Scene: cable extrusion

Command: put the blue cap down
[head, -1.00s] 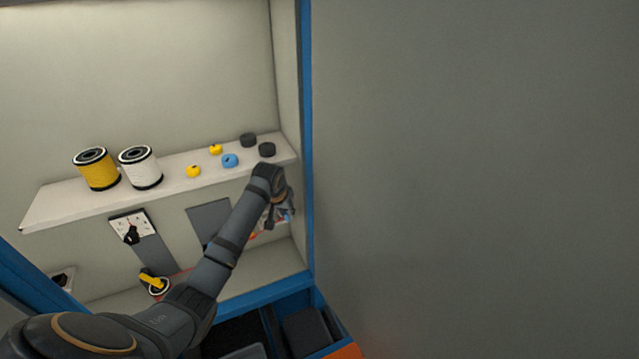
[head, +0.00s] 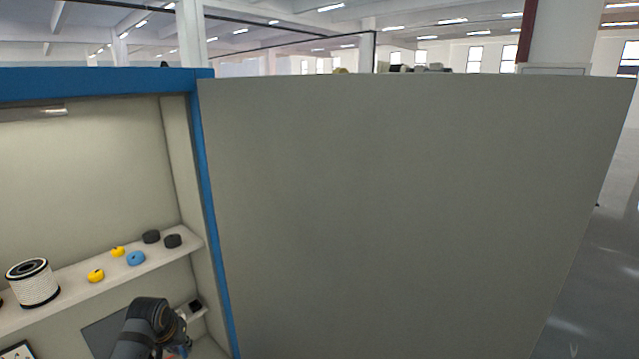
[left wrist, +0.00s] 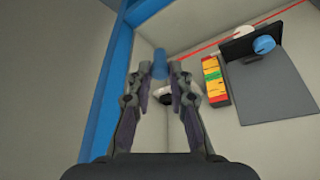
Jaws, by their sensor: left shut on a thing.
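My left gripper (head: 178,343) is low in the head view, below the shelf, partly hidden by my own arm and the lower picture edge. In the left wrist view its fingertips (left wrist: 160,69) are closed around a small blue cap (left wrist: 160,63), held up off any surface. A white and black round thing shows just beyond the fingers. Another blue round piece (left wrist: 264,44) sits by a dark ledge on a grey panel at the upper right of that view. A further blue round piece (head: 136,258) lies on the shelf. My right gripper is not in view.
The shelf (head: 68,288) holds a white spool (head: 33,283), yellow pieces (head: 96,276) and two black pieces (head: 172,241). A blue frame post (head: 213,215) and a large grey wall (head: 390,210) stand to the right. A red-yellow-green strip (left wrist: 215,80) is beside the grey panel (left wrist: 268,88).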

